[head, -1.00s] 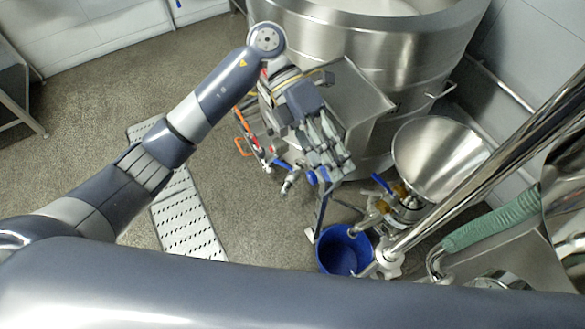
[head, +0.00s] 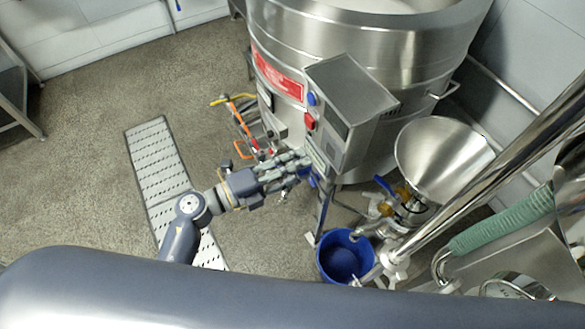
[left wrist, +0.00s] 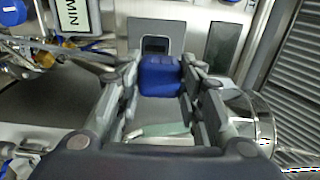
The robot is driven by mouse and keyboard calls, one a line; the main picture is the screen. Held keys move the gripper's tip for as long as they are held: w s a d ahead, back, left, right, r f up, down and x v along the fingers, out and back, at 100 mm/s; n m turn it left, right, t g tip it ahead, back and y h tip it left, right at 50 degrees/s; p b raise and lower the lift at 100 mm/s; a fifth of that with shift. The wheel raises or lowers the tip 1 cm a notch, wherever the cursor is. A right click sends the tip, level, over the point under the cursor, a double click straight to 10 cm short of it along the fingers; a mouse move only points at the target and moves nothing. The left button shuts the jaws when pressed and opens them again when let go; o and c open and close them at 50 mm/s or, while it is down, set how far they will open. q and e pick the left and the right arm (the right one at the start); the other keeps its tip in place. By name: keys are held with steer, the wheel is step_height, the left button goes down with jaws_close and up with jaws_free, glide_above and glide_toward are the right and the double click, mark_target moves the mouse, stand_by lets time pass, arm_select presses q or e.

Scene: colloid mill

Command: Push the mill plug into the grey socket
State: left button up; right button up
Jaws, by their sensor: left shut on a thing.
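My left gripper (head: 300,167) is at the left side of the steel control box (head: 350,92), its fingers pointing right. In the left wrist view the left gripper (left wrist: 160,88) is shut on the blue mill plug (left wrist: 160,74), which sits between the fingertips. The grey socket (left wrist: 156,45), a grey frame with a dark opening, is just beyond the plug on a pale panel. The plug overlaps its lower edge in the picture, and I cannot tell whether they touch. My right gripper is not in view.
A large steel tank (head: 385,40) stands behind the control box. A steel funnel (head: 442,158) with a blue-handled valve and a blue bucket (head: 345,257) are to the right and below. Orange hoses (head: 238,112) hang at the tank's left. The floor at left is open, with a drain grate (head: 160,170).

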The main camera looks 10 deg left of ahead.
arm_select(q)
steer(key=shift+a+f+t, duration=0.3)
steer(key=shift+a+f, duration=0.05)
steer(key=shift+f, duration=0.1)
steer(key=shift+w+d, duration=0.1)
steer(key=shift+d, duration=0.05)
steer(key=shift+b+x, duration=0.35)
steer(key=shift+x, duration=2.4)
steer(key=shift+p, duration=0.5)
steer(key=shift+w+d, duration=0.3)
steer(key=shift+d, duration=0.15)
stand_by(0.5)
steer(key=o, duration=1.1)
steer(key=shift+c, duration=0.2)
steer(key=v, duration=1.2)
